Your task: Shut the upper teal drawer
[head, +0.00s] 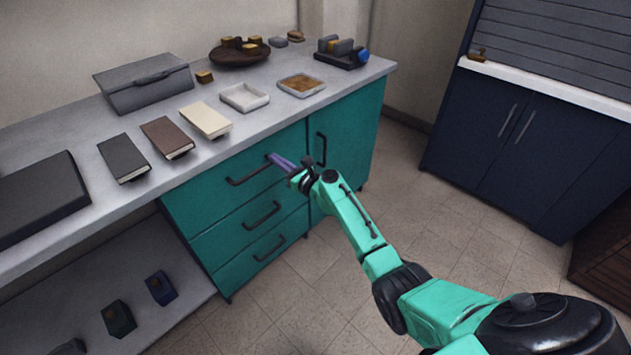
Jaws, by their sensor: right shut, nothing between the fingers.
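The teal cabinet has a stack of three drawers under the grey counter. The upper teal drawer (215,178) has a dark bar handle (248,172). Its front looks about flush with the drawers below, though a small gap is hard to rule out. My right gripper (273,158) is shut and empty, its purplish fingers pointing left at the upper drawer's right end, close to the handle. I cannot tell whether the fingertips touch the drawer front. My left gripper is out of view.
A teal door (345,145) adjoins the drawers on the right. The counter (215,152) holds books, a grey box (145,85), trays and a brown round dish (239,57). A low shelf (75,290) lies left. The tiled floor (290,300) in front is clear.

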